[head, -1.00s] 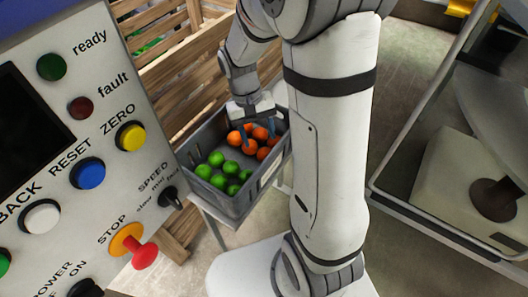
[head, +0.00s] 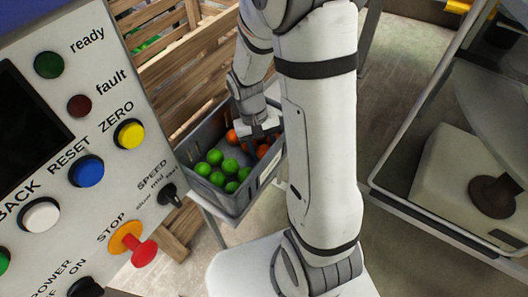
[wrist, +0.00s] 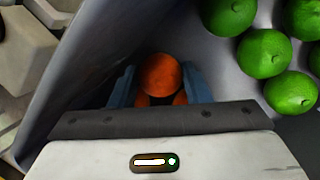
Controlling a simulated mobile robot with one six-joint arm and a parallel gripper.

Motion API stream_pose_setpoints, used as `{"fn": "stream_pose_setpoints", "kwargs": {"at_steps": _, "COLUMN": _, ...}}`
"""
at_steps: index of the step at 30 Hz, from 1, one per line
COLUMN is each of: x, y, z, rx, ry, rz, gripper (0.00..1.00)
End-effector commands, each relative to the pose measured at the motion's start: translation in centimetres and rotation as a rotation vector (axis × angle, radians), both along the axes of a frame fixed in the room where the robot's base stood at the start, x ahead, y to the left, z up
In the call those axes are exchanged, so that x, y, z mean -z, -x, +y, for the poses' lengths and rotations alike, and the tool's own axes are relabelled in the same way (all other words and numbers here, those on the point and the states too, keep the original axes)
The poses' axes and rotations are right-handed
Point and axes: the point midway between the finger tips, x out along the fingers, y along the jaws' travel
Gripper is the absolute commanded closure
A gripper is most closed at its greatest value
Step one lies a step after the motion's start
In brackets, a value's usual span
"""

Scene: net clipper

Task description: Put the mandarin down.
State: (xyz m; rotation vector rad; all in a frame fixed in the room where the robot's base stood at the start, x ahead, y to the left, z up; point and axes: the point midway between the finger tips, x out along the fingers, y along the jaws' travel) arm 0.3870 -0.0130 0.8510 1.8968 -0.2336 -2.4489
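In the wrist view an orange mandarin (wrist: 160,75) lies between the two blue fingers of my gripper (wrist: 160,86). The fingers stand close on both sides of it. I cannot tell whether they press on it or leave a thin gap. More mandarins show dark behind it, near the palm. In the head view my gripper (head: 262,134) is down in the grey crate (head: 238,207), over its mandarin side. It hides its own fingers and some of the fruit. Other mandarins (head: 263,151) show around it.
Several green limes (head: 215,157) fill the near left part of the crate; some also show in the wrist view (wrist: 265,52). A grey crate wall (wrist: 85,65) is close on the left there. Wooden crates (head: 170,60) stand behind. A control panel (head: 100,190) is at left.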

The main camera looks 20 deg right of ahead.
Motion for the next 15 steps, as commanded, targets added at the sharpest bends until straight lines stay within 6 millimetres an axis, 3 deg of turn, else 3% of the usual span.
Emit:
{"fn": "stream_pose_setpoints", "kwargs": {"at_steps": 6, "x": -0.02, "y": -0.01, "z": 0.00, "rx": 0.000, "ry": 0.000, "rz": 0.000, "gripper": 0.83}}
{"fn": "stream_pose_setpoints", "kwargs": {"at_steps": 15, "x": -0.69, "y": -0.08, "z": -0.01, "rx": 0.001, "ry": 0.000, "rz": -0.003, "gripper": 0.83}}
